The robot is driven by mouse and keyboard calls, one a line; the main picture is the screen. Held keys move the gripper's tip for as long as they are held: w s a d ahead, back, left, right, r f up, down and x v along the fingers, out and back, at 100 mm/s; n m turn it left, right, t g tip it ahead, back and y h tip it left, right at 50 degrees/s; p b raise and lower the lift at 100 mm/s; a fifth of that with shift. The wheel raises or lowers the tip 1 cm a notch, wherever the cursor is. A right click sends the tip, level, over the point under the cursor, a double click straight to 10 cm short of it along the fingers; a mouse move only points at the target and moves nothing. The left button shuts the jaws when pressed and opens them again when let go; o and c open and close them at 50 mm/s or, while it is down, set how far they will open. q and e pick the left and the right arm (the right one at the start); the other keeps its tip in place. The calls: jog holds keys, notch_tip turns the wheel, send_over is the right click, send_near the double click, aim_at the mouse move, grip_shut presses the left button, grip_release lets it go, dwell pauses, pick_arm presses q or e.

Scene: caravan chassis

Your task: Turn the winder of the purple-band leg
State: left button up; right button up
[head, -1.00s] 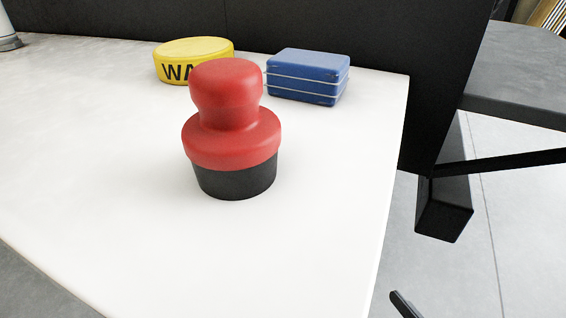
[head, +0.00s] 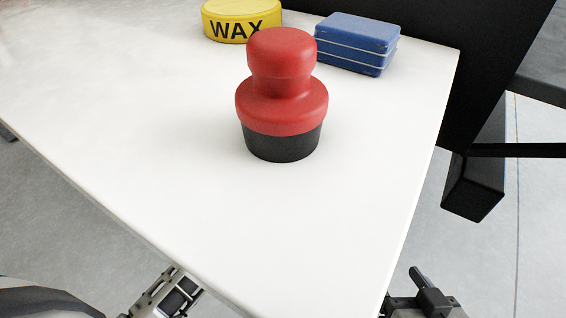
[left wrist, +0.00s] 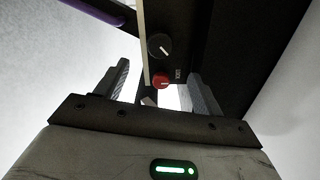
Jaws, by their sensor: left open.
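In the left wrist view a purple strip (left wrist: 95,10) crosses the upper left corner, cut off by the frame; I cannot tell what it belongs to. A dark panel with a pale edge carries a black knob (left wrist: 160,45) and, below it, a red knob (left wrist: 162,81). My left gripper (left wrist: 158,77) is open, its fingers on either side of the panel in the picture, with nothing visibly gripped. A grey part of my left arm (head: 165,295) shows at the table's front edge. My right gripper (head: 422,290) is partly visible beyond the table's right edge. No winder can be made out for certain.
A white tabletop (head: 240,215) holds a red-and-black knobbed object (head: 282,90), a yellow WAX tin (head: 240,18) and a blue stacked block (head: 357,43). A black wall stands behind. A black beam (head: 475,185) is at the right. The table's front is clear.

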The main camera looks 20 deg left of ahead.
pick_arm(q)
jog(key=shift+s+a, duration=0.15)
jog(key=shift+s, duration=0.6)
jog(key=shift+s+a, duration=0.1)
jog(key=shift+s, duration=0.6)
